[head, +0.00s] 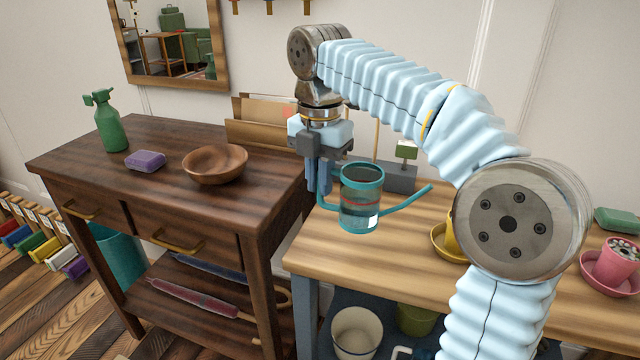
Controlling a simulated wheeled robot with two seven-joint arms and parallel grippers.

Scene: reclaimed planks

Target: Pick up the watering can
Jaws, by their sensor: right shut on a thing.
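The teal watering can (361,204) is in the middle of the head view, upright, with its spout pointing right. My right gripper (320,185) comes down from above on the can's left side and is shut on its handle. The fingers partly hide the handle. The can shows in front of the light wooden bench (420,238), near its left end. I cannot tell clearly whether its base is clear of the top. My left gripper is not in view.
A grey block (398,178) stands behind the can, and yellow (448,240) and pink (612,268) pots stand to the right. A dark wooden cabinet on the left holds a bowl (215,164), a purple block (145,161) and a green spray bottle (108,122).

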